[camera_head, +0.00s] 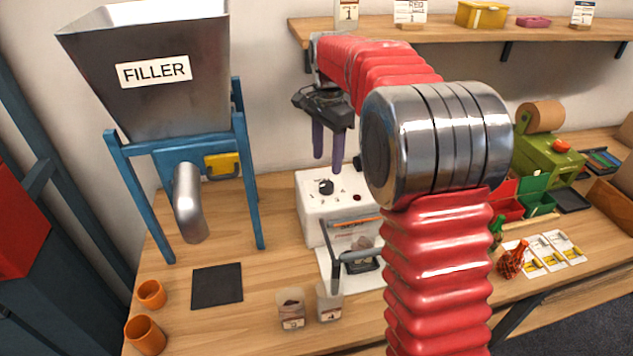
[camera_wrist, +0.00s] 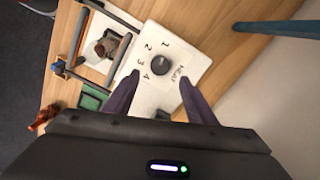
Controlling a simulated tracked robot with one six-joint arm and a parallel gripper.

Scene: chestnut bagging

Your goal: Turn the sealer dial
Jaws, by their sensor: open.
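The sealer (camera_head: 311,210) is a white box on the bench, with a black dial (camera_head: 326,187) on its top. In the wrist view the dial (camera_wrist: 158,65) is a round black knob with the numbers 1 to 4 and the word HEAT around it. My gripper (camera_head: 328,165) is open and empty, with purple fingers pointing down above the sealer, close to the dial. In the wrist view my gripper (camera_wrist: 155,92) has one finger on each side of the picture, and the dial lies beyond and between the tips, apart from both. The dial's exact setting is too small to tell.
The filler (camera_head: 150,75) on its blue frame stands left. A dark pad (camera_head: 217,286), orange cups (camera_head: 146,335) and two small bags (camera_head: 291,308) lie in front. A shelf (camera_head: 440,30) runs behind my arm.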

